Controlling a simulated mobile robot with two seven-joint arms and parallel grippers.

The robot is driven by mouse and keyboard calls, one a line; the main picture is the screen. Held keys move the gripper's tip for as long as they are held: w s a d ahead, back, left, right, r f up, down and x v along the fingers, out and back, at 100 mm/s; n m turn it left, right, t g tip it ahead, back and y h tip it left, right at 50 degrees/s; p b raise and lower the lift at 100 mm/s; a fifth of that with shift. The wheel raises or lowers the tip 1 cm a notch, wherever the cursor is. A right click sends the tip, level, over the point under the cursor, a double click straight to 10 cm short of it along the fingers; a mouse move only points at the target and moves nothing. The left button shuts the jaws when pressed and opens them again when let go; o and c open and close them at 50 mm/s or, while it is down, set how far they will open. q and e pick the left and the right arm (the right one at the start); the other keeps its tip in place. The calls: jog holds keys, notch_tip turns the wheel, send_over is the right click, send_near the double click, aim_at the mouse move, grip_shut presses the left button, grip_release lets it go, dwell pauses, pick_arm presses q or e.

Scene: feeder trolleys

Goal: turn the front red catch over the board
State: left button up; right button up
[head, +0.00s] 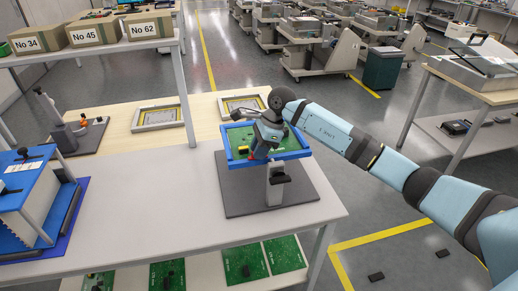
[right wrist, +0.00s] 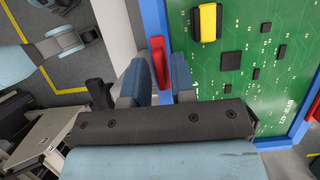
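The green board (head: 240,139) lies in a blue frame (head: 229,160) on a stand in the head view. The right wrist view shows part of the board (right wrist: 262,85) with a yellow block, and the frame's blue edge (right wrist: 156,18). The front red catch (right wrist: 157,60) lies along that edge, off the board's green face. My right gripper (right wrist: 161,80) has a finger on each side of the catch, with little or no gap, and looks shut on it. My left gripper is not in view.
The stand is on a dark mat (head: 240,203) on the white table (head: 130,215). A blue fixture (head: 45,200) stands at the left. Boxes sit on a shelf (head: 95,48) above. Framed yellow panels (head: 156,116) lie behind. Loose green boards (head: 243,262) lie below the table's front edge.

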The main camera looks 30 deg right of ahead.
grip_shut()
